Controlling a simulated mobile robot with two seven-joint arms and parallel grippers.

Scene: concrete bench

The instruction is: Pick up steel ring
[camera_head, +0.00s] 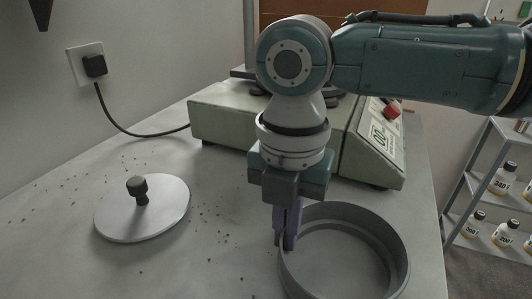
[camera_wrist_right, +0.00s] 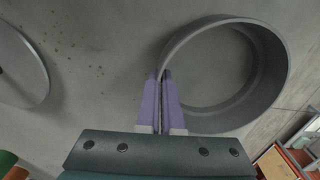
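The steel ring (camera_head: 393,246) is a wide, dark grey hoop with a tall wall, at the front right of the bench. It fills the upper right of the wrist view (camera_wrist_right: 276,75). My right gripper (camera_head: 286,243) points down at the ring's left side. Its purple fingers (camera_wrist_right: 161,78) are close together, one on each side of the ring's wall, and look shut on it. The fingertips partly hide the wall there. The ring looks level and at bench height; I cannot tell whether it is clear of the surface. My left gripper is not in view.
A round grey lid with a black knob (camera_head: 165,211) lies left on the concrete bench (camera_head: 60,262), among scattered dark crumbs. A pale green machine (camera_head: 222,122) stands behind my right arm. The bench's right edge is near the ring; a shelf of bottles (camera_head: 505,180) stands beyond.

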